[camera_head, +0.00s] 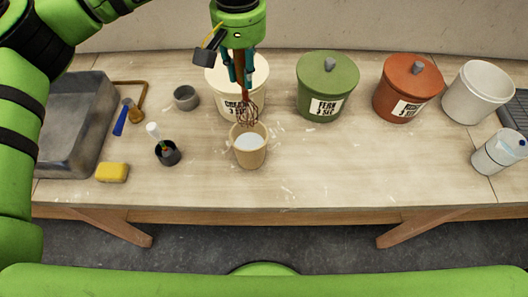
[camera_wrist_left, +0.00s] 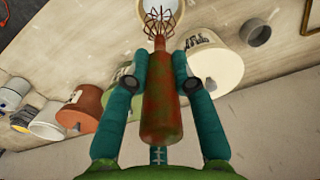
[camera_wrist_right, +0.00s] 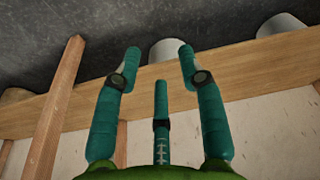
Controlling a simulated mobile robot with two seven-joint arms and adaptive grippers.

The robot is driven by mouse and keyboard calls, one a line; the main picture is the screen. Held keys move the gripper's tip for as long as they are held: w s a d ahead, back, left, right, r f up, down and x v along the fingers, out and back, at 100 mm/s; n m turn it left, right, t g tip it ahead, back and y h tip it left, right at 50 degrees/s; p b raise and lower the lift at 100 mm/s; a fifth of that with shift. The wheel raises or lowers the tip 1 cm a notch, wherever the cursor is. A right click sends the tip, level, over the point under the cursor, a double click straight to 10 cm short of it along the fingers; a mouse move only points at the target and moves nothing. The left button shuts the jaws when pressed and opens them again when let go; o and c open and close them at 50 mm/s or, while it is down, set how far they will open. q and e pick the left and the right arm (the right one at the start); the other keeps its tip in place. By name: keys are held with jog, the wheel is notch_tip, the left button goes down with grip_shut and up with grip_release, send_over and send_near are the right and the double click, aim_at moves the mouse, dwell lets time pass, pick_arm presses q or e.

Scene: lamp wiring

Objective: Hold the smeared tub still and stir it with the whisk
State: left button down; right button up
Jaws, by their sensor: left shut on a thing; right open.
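The smeared tub (camera_head: 249,151) is a small tan pot with pale liquid inside, standing upright on the table in front of the cream lidded bucket. My left gripper (camera_head: 241,78) is shut on the whisk's reddish-brown handle; the handle (camera_wrist_left: 161,105) shows between its fingers in the left wrist view. The whisk's wire head (camera_head: 247,112) points down at the tub's back rim. I cannot tell whether the wires are inside the tub or just above it. My right gripper (camera_wrist_right: 157,65) is open and empty in the right wrist view, beside the wooden table edge. Nothing holds the tub.
The cream (camera_head: 224,75), green (camera_head: 327,92) and red-brown (camera_head: 407,94) lidded buckets stand along the back. A white bucket (camera_head: 476,95) and a jug (camera_head: 499,152) are at right. A brush holder (camera_head: 167,155), yellow sponge (camera_head: 112,173), grey cup (camera_head: 186,98) and sink (camera_head: 75,130) are left. The front middle is clear.

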jog(key=w+a+r+n+t+y, duration=0.3)
jog(key=w+a+r+t, duration=0.2)
jog(key=w+a+r, duration=0.6)
jog(key=w+a+r+m+t+y, duration=0.1)
jog(key=w+a+r, duration=0.2)
jog(key=a+r, duration=0.35)
jog(key=w+a+r+t, duration=0.2)
jog(key=a+r, duration=0.1)
jog(key=r, duration=0.7)
jog(key=w+a+r+m+t+y, duration=0.1)
jog(key=w+a+r, duration=0.25)
jog(key=r, duration=0.55)
jog(key=w+d+r+m+t+h, duration=0.2)
jog(key=w+d+r+m+h, duration=0.25)
jog(key=r, duration=0.45)
jog(key=shift+m+h, duration=0.35)
jog(key=shift+h, duration=0.1)
jog(key=x, duration=1.1)
jog(key=shift+w+a+f, duration=0.1)
jog(key=shift+a+f, duration=0.05)
jog(key=shift+a, duration=0.1)
grip_shut()
